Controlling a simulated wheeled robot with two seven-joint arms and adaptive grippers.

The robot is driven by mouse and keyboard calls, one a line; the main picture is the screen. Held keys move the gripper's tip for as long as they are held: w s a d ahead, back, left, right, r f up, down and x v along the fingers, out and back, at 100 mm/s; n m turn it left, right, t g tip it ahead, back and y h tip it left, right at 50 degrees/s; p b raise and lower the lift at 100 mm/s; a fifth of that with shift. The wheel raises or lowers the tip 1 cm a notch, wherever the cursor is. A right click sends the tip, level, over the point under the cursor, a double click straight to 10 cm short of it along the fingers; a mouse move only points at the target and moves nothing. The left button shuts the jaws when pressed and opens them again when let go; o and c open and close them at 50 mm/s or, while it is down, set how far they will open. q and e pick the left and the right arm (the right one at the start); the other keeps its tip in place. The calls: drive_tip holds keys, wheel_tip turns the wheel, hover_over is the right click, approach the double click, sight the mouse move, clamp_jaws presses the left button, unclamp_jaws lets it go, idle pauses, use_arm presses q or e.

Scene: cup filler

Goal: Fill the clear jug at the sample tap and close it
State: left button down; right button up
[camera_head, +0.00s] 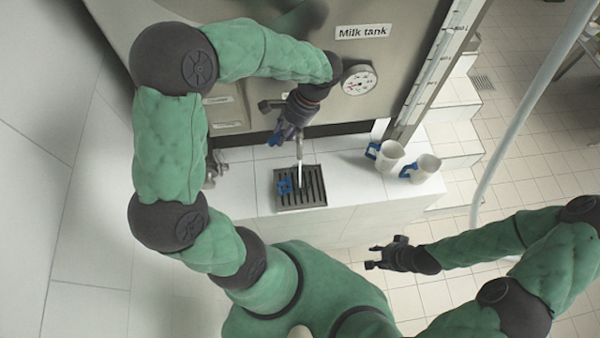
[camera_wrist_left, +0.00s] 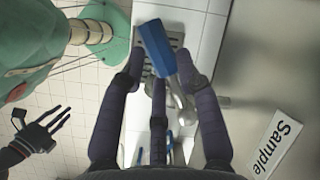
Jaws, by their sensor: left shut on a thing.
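My left gripper (camera_head: 285,128) is at the sample tap on the front of the tank. It is shut on the tap's blue lever (camera_wrist_left: 155,48), which shows between its fingers in the left wrist view. The metal tap body (camera_wrist_left: 183,88) is partly hidden by a finger. A thin white vertical streak (camera_head: 299,165) runs below the tap to the dark drip tray (camera_head: 315,192). A blue handle-like piece (camera_head: 284,186) is on the tray; the clear jug's walls are hard to make out there. My right gripper (camera_head: 372,257) is open and empty, away from the counter.
Two pale jugs with blue handles, one at the left (camera_head: 388,155) and one at the right (camera_head: 425,167), stand on the white counter (camera_head: 345,190). A gauge (camera_head: 360,80) and a "Milk tank" label (camera_head: 363,32) are on the tank.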

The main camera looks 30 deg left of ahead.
use_arm(q)
drive_tip(key=shift+s+d+f, duration=0.2)
drive_tip(key=shift+d+n+g+h, duration=0.25)
drive_tip(key=shift+d+n+h, duration=0.15)
drive_tip(key=shift+n, duration=0.5)
drive_tip(key=shift+d+n+g+h, duration=0.3)
drive_tip(key=shift+d+n, duration=0.1)
drive_tip(key=shift+n, duration=0.5)
drive_tip(key=shift+w+d+f+n+h, duration=0.1)
drive_tip(key=shift+d+n+h, duration=0.2)
drive_tip(key=shift+n, duration=0.35)
drive_tip(key=shift+w+d+n+h, duration=0.1)
drive_tip(key=shift+d+n+h, duration=0.15)
drive_tip(key=shift+n, duration=0.4)
idle(4.7)
